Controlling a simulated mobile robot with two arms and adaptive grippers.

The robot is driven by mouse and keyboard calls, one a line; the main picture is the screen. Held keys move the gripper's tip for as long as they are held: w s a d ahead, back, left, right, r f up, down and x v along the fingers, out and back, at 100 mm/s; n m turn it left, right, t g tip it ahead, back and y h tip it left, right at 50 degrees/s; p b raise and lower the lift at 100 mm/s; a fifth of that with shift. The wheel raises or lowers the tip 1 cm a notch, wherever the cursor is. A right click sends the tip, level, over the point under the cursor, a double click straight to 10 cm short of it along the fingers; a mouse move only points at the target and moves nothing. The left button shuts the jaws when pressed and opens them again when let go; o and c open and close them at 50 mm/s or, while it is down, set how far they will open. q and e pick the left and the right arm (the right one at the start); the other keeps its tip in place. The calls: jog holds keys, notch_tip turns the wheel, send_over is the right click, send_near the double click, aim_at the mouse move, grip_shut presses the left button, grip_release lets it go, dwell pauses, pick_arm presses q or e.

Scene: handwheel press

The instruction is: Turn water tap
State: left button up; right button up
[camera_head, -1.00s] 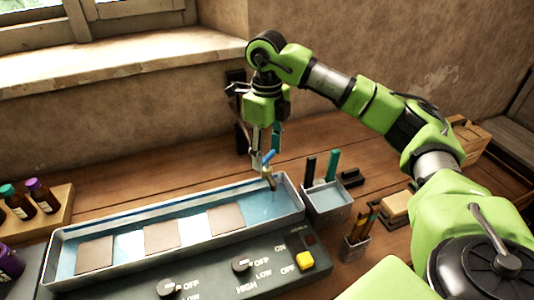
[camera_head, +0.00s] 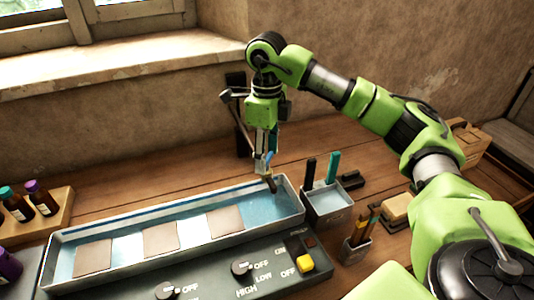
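The water tap shows at the right end of the long metal tray (camera_head: 75,232), with a blue lever (camera_head: 269,160) and a dark spout (camera_head: 272,184) over the water. My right gripper (camera_head: 262,160) points straight down at the tap, with its fingers right beside the blue lever. The fingers look close together and hide part of the tap. I cannot tell whether they grip or touch the lever. My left gripper is not in view.
The tray holds water and several brown plates. A control panel (camera_head: 210,280) with knobs and a yellow switch lies in front. A small blue-topped container (camera_head: 327,203) and a tool cup (camera_head: 356,249) stand to the right. A bottle rack (camera_head: 55,210) is at left.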

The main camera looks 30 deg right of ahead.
aim_at(267, 159)
jog(key=shift+o, duration=1.3)
jog(key=shift+r, duration=0.1)
notch_tip(267, 159, up, 12)
